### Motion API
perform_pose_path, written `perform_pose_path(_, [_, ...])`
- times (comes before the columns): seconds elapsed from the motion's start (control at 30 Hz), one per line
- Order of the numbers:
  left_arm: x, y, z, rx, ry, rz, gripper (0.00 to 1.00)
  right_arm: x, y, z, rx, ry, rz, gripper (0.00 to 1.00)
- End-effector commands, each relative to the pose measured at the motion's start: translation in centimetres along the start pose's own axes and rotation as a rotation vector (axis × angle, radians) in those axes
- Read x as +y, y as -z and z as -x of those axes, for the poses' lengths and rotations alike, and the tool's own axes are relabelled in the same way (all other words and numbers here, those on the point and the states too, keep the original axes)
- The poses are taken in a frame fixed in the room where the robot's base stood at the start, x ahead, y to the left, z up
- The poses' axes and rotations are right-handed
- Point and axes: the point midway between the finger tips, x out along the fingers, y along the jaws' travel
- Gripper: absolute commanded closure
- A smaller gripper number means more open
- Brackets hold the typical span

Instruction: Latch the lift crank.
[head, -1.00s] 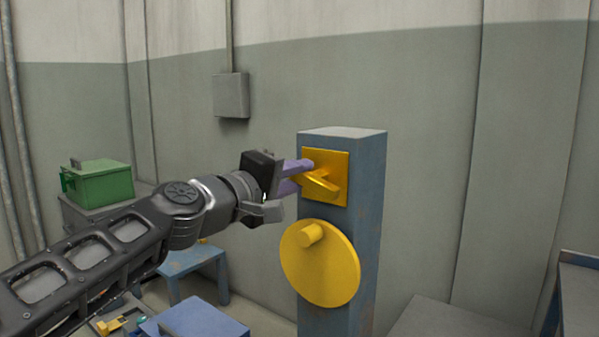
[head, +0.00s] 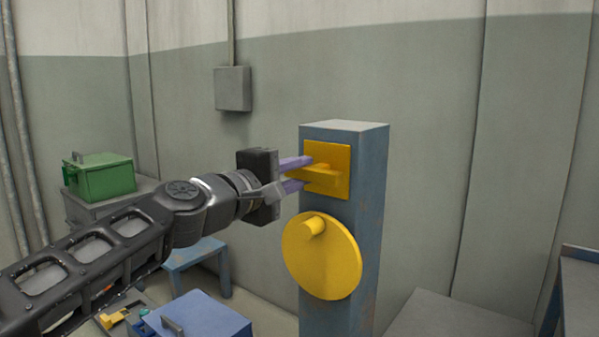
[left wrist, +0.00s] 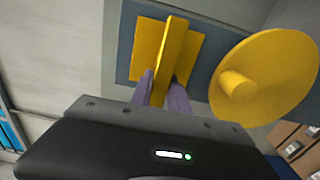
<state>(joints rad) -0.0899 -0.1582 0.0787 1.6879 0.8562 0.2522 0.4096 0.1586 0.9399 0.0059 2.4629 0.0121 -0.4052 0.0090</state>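A blue-grey post (head: 343,129) carries a square yellow plate (head: 343,153) with a yellow latch lever (head: 327,173) that lies about level in the head view. Below it is the yellow crank disc (head: 335,265) with a peg-like handle (head: 313,227) near its upper left. My left gripper (head: 294,174) has its purple fingers on both sides of the lever and looks shut on it. In the left wrist view the lever (left wrist: 174,45) stands between the fingertips (left wrist: 163,88), close against both. The crank disc (left wrist: 275,75) is to the right there. My right gripper is not in view.
A green box (head: 100,178) sits on a grey cabinet at the left. A blue stool (head: 195,254) and a blue box (head: 207,322) stand low in front. A grey wall box (head: 232,88) hangs behind. A table edge (head: 580,254) is at the far right.

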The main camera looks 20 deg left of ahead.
Motion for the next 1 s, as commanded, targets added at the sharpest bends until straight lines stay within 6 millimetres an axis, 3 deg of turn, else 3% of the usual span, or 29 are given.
perform_pose_path(0.23, [-0.1,0.0,0.0,0.0,0.001,-0.001,0.59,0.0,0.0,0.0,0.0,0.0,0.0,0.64])
perform_pose_path(0.57, [0.0,0.0,0.3,0.0,0.0,-0.003,0.58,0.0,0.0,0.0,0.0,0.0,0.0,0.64])
perform_pose_path(1.0, [0.2,0.0,6.5,0.001,-0.001,-0.003,0.58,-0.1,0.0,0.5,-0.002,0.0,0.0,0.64])
